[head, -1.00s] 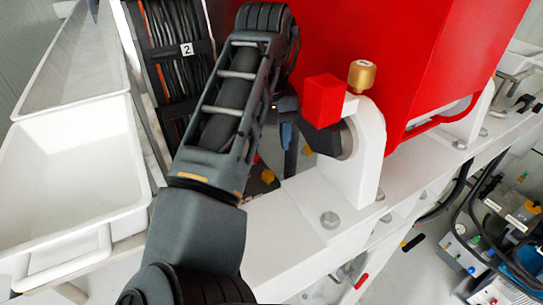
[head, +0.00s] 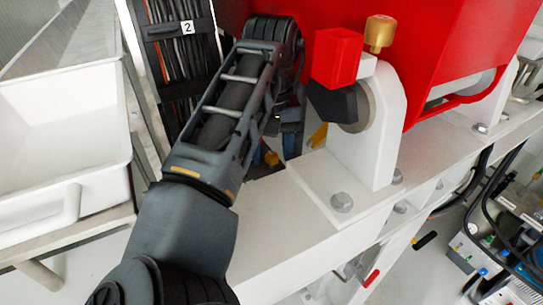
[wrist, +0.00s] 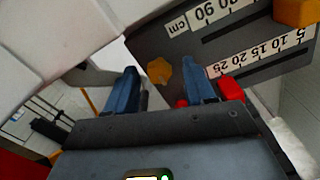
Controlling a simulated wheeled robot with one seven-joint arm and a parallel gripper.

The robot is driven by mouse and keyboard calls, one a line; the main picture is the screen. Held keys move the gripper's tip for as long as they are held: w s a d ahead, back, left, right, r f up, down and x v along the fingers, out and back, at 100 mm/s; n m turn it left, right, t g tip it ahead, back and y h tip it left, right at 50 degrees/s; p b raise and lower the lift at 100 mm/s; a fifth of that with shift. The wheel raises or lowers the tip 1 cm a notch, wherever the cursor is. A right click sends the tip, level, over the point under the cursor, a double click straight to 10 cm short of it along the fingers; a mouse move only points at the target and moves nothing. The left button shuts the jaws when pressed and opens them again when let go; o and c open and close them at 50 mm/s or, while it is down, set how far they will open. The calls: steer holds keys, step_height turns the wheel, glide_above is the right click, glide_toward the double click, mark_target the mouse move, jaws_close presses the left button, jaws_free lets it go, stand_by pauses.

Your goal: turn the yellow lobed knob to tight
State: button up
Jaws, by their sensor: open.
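The yellow lobed knob (wrist: 159,70) shows in the wrist view on a dark plate with printed scales. My gripper (wrist: 160,82) is open, with one blue finger at each side of the knob in the picture. The knob appears beyond the fingertips, and no contact shows; I cannot tell the exact gap. In the head view my arm covers most of the gripper. Small yellow parts (head: 318,136) show low behind the white bracket there, but I cannot tell whether one is the knob.
A red block (wrist: 231,88) is close to the right finger, and a yellow block (wrist: 296,12) is at top right. The white bracket (head: 378,135), red housing (head: 440,60) and brass knob (head: 379,33) stand right of my arm. A white tub (head: 60,150) is left.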

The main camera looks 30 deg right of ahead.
steer(key=shift+c, duration=0.2)
jaws_close()
stand_by(0.3)
steer(key=shift+m, duration=0.3)
steer(key=m+p, duration=0.1)
steer(key=m, duration=0.2)
steer(key=shift+m, duration=0.3)
steer(key=m+p, duration=0.1)
steer(key=m, duration=0.3)
steer(key=shift+m, duration=0.3)
steer(key=m, duration=0.4)
steer(key=shift+m, duration=2.5)
